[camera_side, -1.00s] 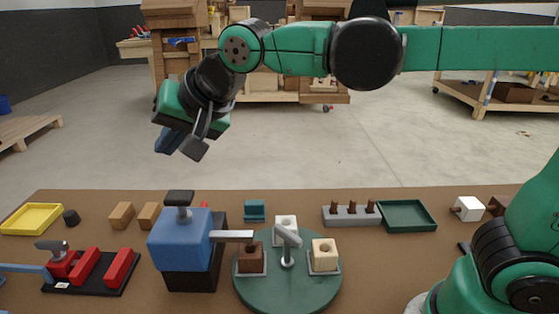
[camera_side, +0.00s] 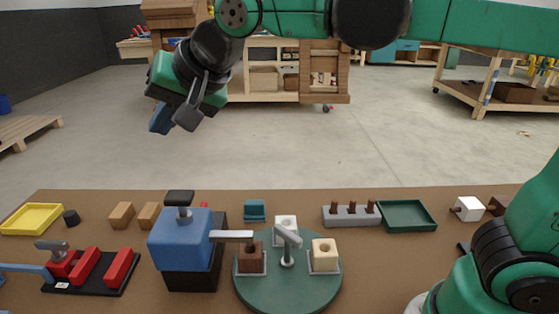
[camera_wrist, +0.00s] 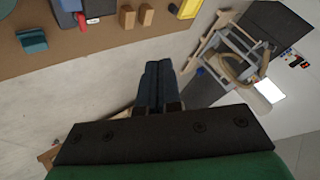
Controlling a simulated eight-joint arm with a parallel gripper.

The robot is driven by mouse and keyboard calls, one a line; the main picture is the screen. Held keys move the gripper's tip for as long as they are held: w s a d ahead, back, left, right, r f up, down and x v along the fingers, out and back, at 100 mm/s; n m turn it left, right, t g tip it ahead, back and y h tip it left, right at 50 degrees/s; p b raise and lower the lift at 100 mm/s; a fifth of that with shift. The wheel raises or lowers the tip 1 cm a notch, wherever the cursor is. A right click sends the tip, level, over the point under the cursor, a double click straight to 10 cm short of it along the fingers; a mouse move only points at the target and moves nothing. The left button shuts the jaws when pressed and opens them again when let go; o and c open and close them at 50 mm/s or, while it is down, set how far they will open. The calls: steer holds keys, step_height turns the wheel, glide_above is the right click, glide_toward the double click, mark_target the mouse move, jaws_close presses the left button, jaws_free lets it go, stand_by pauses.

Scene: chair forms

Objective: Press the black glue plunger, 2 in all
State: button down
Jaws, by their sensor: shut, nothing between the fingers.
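The black glue plunger (camera_side: 179,197) stands upright on a grey stem on top of the blue glue box (camera_side: 180,238), which sits on a black block. A grey nozzle arm (camera_side: 232,236) reaches from the box over the green turntable (camera_side: 288,291). My gripper (camera_side: 175,124) is high in the air above and behind the plunger, tilted down to the left, touching nothing. In the wrist view my gripper's fingers (camera_wrist: 157,75) are together with nothing between them.
The turntable carries a brown block (camera_side: 250,259), a white block (camera_side: 286,226) and a cream block (camera_side: 325,254). A red clamp fixture (camera_side: 90,266), a yellow tray (camera_side: 32,218), a pegged grey rack (camera_side: 351,215) and a green tray (camera_side: 407,215) stand around. Air above the table is clear.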

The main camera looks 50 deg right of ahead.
mark_target(176, 195)
steer(key=shift+r, duration=0.45)
steer(key=shift+f, duration=4.45)
steer(key=shift+f, duration=0.1)
steer(key=shift+f, duration=0.3)
steer(key=shift+f, duration=0.95)
steer(key=shift+r, duration=1.4)
